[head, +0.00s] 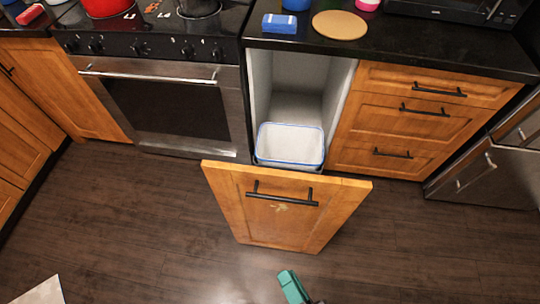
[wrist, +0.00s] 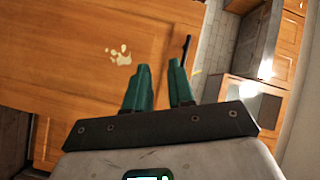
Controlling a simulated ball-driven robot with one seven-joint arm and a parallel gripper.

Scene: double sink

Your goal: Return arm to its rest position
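My gripper (head: 292,286) shows as a green finger at the bottom edge of the head view, low in front of the pulled-out wooden front. In the wrist view, my gripper (wrist: 159,66) has its two green fingers apart with nothing between them. The rest of my arm is mostly out of the head view. The wooden pull-out front (head: 285,225) stands open, with a dark bar handle (head: 282,195) near its top. My gripper appears apart from the handle. The wooden front (wrist: 75,45) also fills the left of the wrist view, with a pale mark on it.
A white bin (head: 290,143) with a blue rim stands behind the open front. The oven (head: 165,110) is at left, closed drawers (head: 420,115) at right. The black counter (head: 430,50) holds a blue block (head: 279,24) and a round board (head: 339,25). Dark floor (head: 420,250) is clear at right.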

